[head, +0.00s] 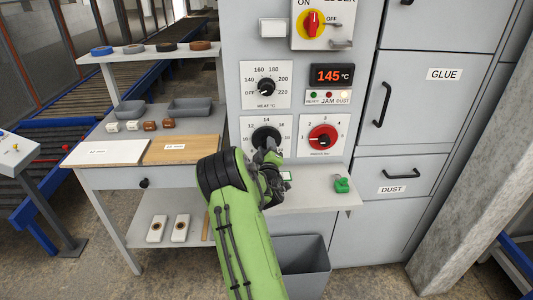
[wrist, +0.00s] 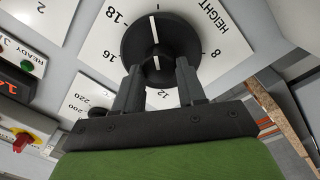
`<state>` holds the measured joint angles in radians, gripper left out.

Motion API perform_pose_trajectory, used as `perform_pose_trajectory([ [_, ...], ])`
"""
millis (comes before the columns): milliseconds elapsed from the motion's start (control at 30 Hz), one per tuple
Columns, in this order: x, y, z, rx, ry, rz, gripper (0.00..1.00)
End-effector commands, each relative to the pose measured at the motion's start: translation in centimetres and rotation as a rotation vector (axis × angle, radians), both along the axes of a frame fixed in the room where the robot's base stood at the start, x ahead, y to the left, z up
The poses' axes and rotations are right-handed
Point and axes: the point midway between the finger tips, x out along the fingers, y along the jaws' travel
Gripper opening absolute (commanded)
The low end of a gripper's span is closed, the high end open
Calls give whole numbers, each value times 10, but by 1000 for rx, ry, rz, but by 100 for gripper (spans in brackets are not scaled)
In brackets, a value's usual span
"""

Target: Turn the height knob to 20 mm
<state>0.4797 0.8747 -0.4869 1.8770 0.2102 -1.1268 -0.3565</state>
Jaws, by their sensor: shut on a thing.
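The height knob (head: 266,138) is a round black knob on a white dial plate in the head view, with 12, 14, 16 and 18 legible around it. It fills the top middle of the wrist view (wrist: 160,42). My gripper (wrist: 157,72) has its two fingers shut on the knob's raised grip. A white line on the knob runs up and down in the wrist view, its upper end beyond the 18 and its lower end near the 12. The 20 mark is not visible.
A heat knob (head: 266,87) sits above, and a red pressure knob (head: 323,137) close to the right. A display (head: 332,75) reads 145 °C. A green object (head: 342,184) stands on the ledge to the right. Shelves with boards are left.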

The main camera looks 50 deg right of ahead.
Motion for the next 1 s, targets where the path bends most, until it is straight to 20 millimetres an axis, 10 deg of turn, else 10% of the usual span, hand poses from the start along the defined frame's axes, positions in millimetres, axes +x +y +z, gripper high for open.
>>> perform_pose_trajectory([
  [833,0,0,-1,99,-106,-1,10],
  [867,0,0,-1,99,-106,-1,42],
  [1000,0,0,-1,98,-106,0,63],
])
